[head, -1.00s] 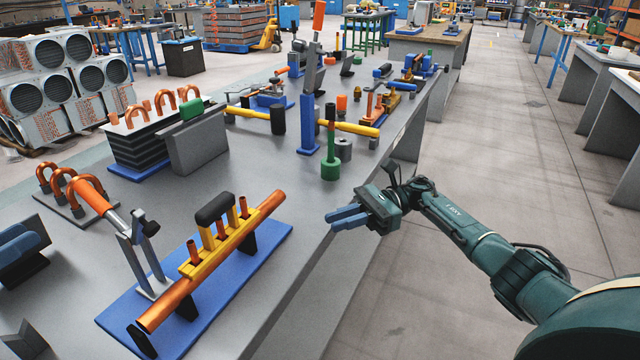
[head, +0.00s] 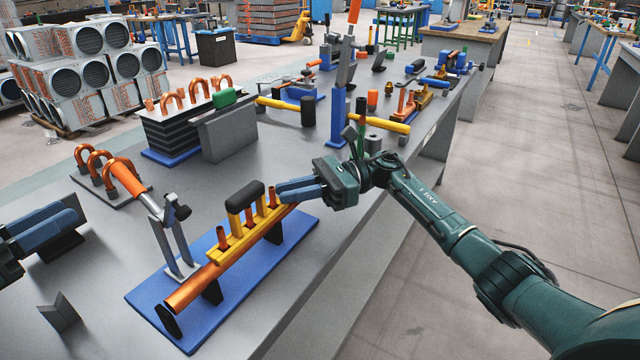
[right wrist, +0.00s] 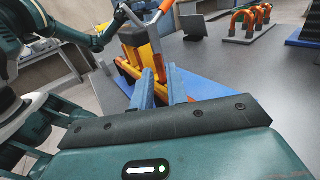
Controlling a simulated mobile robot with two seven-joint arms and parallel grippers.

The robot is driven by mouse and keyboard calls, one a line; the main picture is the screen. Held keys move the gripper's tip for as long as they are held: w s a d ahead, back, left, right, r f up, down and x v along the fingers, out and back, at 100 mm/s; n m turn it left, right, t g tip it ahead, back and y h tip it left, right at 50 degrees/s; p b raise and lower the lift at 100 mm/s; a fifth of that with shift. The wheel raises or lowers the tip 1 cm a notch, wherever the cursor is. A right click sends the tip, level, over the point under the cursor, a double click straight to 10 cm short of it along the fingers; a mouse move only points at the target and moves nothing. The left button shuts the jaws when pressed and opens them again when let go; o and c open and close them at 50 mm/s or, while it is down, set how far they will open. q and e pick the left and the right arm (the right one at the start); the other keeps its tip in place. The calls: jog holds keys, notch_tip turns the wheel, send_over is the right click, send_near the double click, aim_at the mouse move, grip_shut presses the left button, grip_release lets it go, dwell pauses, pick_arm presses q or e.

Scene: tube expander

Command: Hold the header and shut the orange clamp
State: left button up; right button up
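The header is a copper tube (head: 195,288) with several upright stubs, lying across black supports on a blue plate (head: 300,232). A yellow bracket (head: 233,240) with a black grip sits along it and also shows in the right wrist view (right wrist: 128,62). The orange clamp has an orange handle (head: 127,177) leaning up to the left and grey metal arms (head: 182,240); it stands raised. My right gripper (head: 284,190) is at the header's far end, fingers pointing left, with a gap between them in the right wrist view (right wrist: 160,80). My left gripper (head: 78,216) is at the left edge; its finger gap is unclear.
Copper U-bends (head: 95,160) stand on a small plate behind the clamp. A black stacked block (head: 170,135) and grey box (head: 228,133) stand further back. A blue post (head: 338,118) rises beyond my right gripper. A grey angled piece (head: 60,313) lies front left.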

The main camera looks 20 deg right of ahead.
aim_at(250, 225)
jog(key=shift+a, duration=1.2)
jog(key=shift+c, duration=0.3)
grip_shut()
dwell(0.8)
dwell(2.2)
